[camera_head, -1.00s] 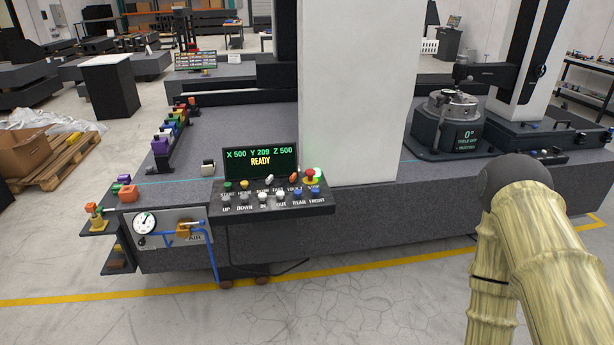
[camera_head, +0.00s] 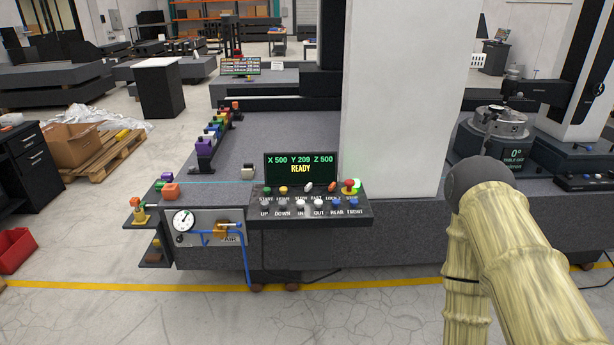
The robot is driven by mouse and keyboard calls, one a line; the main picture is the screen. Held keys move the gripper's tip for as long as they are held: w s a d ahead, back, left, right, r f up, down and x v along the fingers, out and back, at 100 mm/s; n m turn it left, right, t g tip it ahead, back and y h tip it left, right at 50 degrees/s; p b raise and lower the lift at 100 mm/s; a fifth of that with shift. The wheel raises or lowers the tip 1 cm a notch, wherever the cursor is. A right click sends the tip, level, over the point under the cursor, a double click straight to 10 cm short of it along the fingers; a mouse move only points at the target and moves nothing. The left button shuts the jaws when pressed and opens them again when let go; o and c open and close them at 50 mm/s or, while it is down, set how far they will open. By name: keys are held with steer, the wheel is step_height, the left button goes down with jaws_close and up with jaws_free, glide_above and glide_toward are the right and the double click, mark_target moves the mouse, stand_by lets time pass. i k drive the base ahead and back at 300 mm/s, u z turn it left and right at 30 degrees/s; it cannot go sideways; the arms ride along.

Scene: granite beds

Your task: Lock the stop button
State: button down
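The red stop button (camera_head: 349,184) sits at the right end of the top row on the black control panel (camera_head: 310,222). A green glow shows beside it, and its label below is too small to read surely. The panel also carries a green start button (camera_head: 267,190), an orange knob (camera_head: 332,187) near the label LOCK, and a lower row of grey, white and blue buttons. The screen (camera_head: 300,167) behind reads X 500 Y 209 Z 500 READY. My arm (camera_head: 510,250) shows at the right, apart from the panel. My gripper is out of view.
A white column (camera_head: 402,100) rises from the granite bed right behind the panel. A gauge (camera_head: 183,220) and blue air hose (camera_head: 245,265) sit left of the panel. A yellow floor line (camera_head: 150,285) runs in front. The floor before the bed is clear.

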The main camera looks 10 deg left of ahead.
mark_target(350, 183)
steer(key=u, duration=0.7)
steer(key=i, duration=0.5)
